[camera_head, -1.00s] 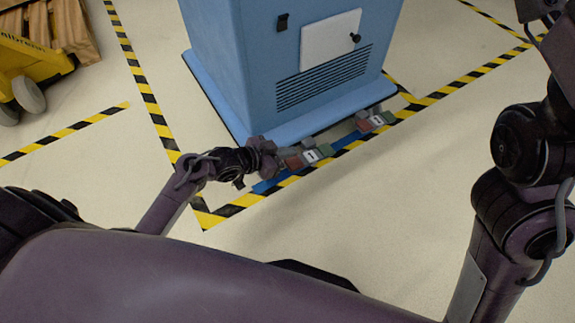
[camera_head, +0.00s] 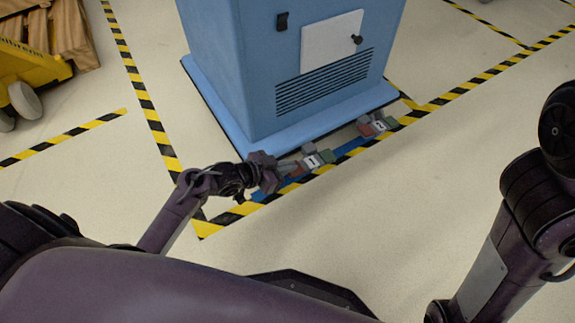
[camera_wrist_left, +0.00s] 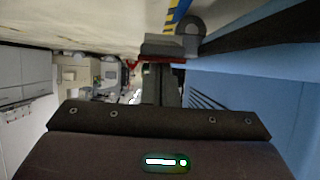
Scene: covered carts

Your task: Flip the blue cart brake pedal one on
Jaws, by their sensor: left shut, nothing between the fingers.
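The blue cart (camera_head: 235,70) stands upright with two brake pedals low along its near edge. Pedal one has a white label "1" (camera_head: 312,161), a red part (camera_head: 296,170) on its left and a green part (camera_head: 327,156) on its right. My left gripper (camera_head: 284,168) is shut and empty at the red side of pedal one, partly covering it. In the left wrist view a red pedal part (camera_wrist_left: 163,50) lies just beyond the fingers (camera_wrist_left: 161,84). Contact cannot be told. My right gripper is out of view; only the right arm shows.
Pedal two (camera_head: 379,126) sits farther right along the same cart edge. Yellow-black floor tape (camera_head: 235,213) borders the cart. A yellow pallet jack (camera_head: 30,65) with wooden boards stands at the far left. The floor right of the cart is clear.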

